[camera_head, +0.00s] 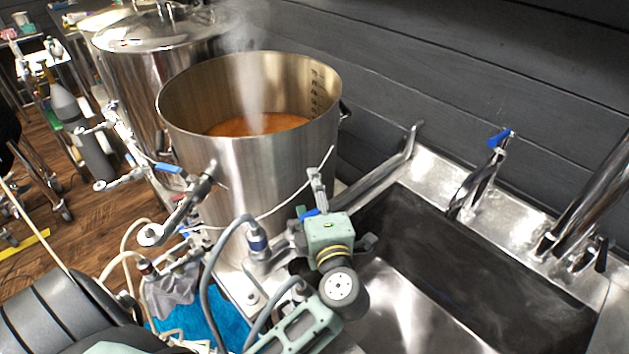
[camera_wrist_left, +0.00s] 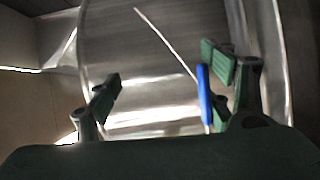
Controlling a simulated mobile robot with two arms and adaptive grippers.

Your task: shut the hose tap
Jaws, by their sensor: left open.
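A blue lever (camera_head: 309,213) shows beside the front of the steaming steel kettle, just behind my left gripper (camera_head: 326,224). I take it to be the hose tap's handle; the tap's body is mostly hidden by the gripper. In the left wrist view the blue lever (camera_wrist_left: 204,95) stands nearly upright close to the right-hand finger, on its inner side. I cannot tell whether they touch. My left gripper is open in that view, its fingers wide apart (camera_wrist_left: 163,72) in front of the kettle wall. My right gripper is not in view.
The open kettle (camera_head: 245,165) holds steaming brown liquid. A sink (camera_head: 470,270) lies to the right, with a blue-handled tap (camera_head: 500,138) on its back ledge. Another blue lever (camera_head: 168,168) is at the left. A blue cloth (camera_head: 215,315) lies below the kettle. A thin pale line crosses the kettle front.

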